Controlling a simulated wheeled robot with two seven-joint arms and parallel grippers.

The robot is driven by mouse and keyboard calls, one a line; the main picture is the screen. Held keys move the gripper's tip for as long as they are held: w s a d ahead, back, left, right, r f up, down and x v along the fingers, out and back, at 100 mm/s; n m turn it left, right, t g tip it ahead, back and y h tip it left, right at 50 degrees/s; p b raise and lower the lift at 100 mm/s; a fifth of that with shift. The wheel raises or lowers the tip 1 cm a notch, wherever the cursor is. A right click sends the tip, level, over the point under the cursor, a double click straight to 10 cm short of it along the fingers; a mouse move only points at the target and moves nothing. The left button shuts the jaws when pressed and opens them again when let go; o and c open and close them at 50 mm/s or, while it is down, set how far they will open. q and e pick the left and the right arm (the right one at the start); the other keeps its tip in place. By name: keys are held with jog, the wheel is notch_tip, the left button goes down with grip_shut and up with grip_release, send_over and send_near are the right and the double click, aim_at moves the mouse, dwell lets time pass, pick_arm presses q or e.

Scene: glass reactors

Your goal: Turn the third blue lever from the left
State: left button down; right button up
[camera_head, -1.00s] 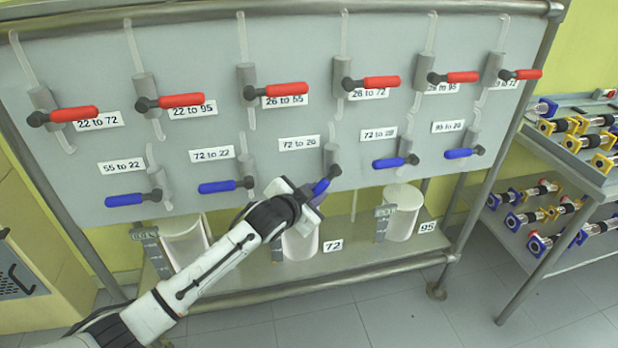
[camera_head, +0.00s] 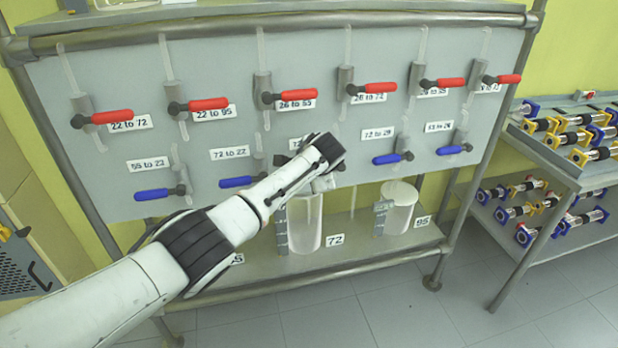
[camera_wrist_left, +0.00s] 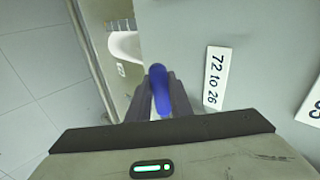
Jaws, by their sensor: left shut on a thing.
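The third blue lever from the left (camera_wrist_left: 160,85) shows in the left wrist view between the fingers of my left gripper (camera_wrist_left: 160,98), which are shut on it. A "72 to 26" label (camera_wrist_left: 216,77) is beside it. In the head view my arm covers this lever, and my left gripper (camera_head: 324,183) is mostly hidden behind my wrist. The other blue levers stay in view: first (camera_head: 160,193), second (camera_head: 238,182), fourth (camera_head: 392,158) and fifth (camera_head: 455,150). My right gripper is not in view.
The grey panel (camera_head: 215,75) carries a row of red levers (camera_head: 208,104) above the blue ones. Glass vessels (camera_head: 305,222) stand on the shelf (camera_head: 360,260) below. A side rack (camera_head: 560,165) with several coloured fittings is at the right. The floor in front is open.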

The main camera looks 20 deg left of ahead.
pick_arm(q)
jog(key=shift+r+y, duration=0.25)
jog(key=shift+y, duration=0.05)
dwell(0.4)
jog(key=c, duration=1.6)
grip_release()
jog(key=shift+s+d+r+p, duration=0.25)
jog(key=shift+r+p, duration=0.1)
jog(key=shift+r, duration=0.1)
jog(key=shift+p+v, duration=0.85)
jog(key=shift+v, duration=3.75)
jog(key=shift+a, duration=0.1)
